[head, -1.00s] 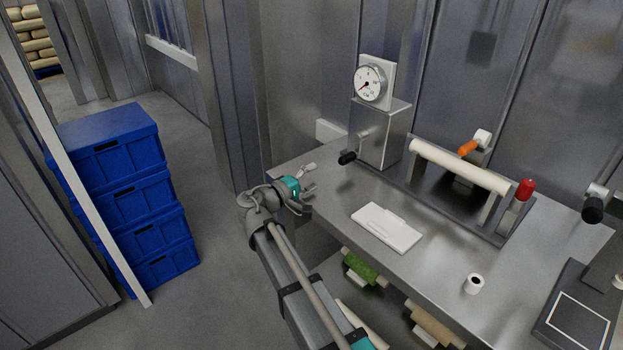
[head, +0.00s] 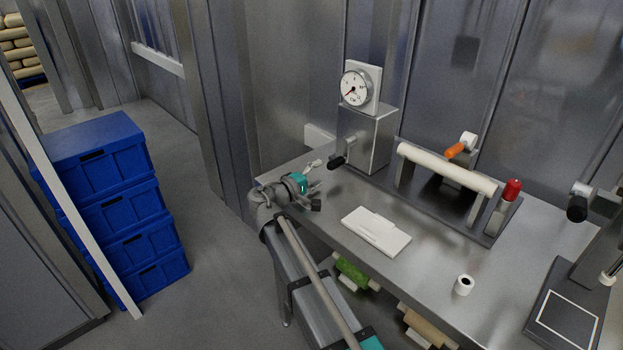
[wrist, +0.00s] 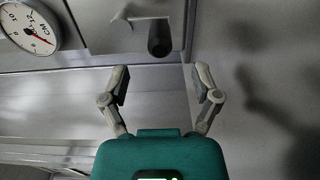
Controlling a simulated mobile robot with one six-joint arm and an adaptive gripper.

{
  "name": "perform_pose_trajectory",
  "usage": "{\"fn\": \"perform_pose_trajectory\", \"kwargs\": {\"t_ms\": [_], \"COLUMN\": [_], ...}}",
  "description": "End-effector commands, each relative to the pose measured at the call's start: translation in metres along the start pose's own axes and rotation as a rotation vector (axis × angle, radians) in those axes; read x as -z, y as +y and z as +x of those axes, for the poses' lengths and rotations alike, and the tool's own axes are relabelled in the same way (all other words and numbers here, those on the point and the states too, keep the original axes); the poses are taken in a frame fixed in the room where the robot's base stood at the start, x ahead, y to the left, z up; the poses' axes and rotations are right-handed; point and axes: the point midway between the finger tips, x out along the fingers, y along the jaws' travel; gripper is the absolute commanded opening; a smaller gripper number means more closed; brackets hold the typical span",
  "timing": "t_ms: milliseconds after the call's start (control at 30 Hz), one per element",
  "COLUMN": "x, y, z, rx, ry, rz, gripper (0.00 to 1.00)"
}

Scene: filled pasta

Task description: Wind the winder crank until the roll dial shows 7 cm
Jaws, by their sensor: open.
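The roll dial (head: 356,86) is a round white CM gauge on a grey metal box (head: 368,138) at the table's back left. Its red needle points to the lower left in the head view; the exact reading is too small to tell. It also shows at the upper left of the wrist view (wrist: 28,27). A crank with a black grip (head: 337,163) sticks out of the box's front; the grip (wrist: 160,42) points towards the wrist camera. My gripper (head: 317,185) is open and empty over the table's left end, in front of the grip and apart from it. In the wrist view the grip shows beyond the fingertips (wrist: 162,84).
A roller frame with a pale roll (head: 446,167), an orange handle (head: 456,150) and a red-topped post (head: 512,190) stands right of the box. Blue crates (head: 105,150) stand left.

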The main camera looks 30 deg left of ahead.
Motion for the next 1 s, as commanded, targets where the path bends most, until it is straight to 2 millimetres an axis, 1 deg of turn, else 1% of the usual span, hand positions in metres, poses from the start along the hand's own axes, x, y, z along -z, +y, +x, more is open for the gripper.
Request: {"fn": "perform_pose_trajectory", "kwargs": {"t_ms": [100, 600, 800, 1000], "x": [0.0, 0.001, 0.001, 0.001], "y": [0.0, 0.0, 0.0, 0.0], "z": [0.011, 0.051, 0.061, 0.064], "rx": [0.0, 0.0, 0.0, 0.0], "ry": [-0.001, 0.0, 0.001, 0.002], "rz": [0.0, 0.0, 0.0, 0.0], "gripper": [0.8, 0.8, 0.8, 0.8]}}
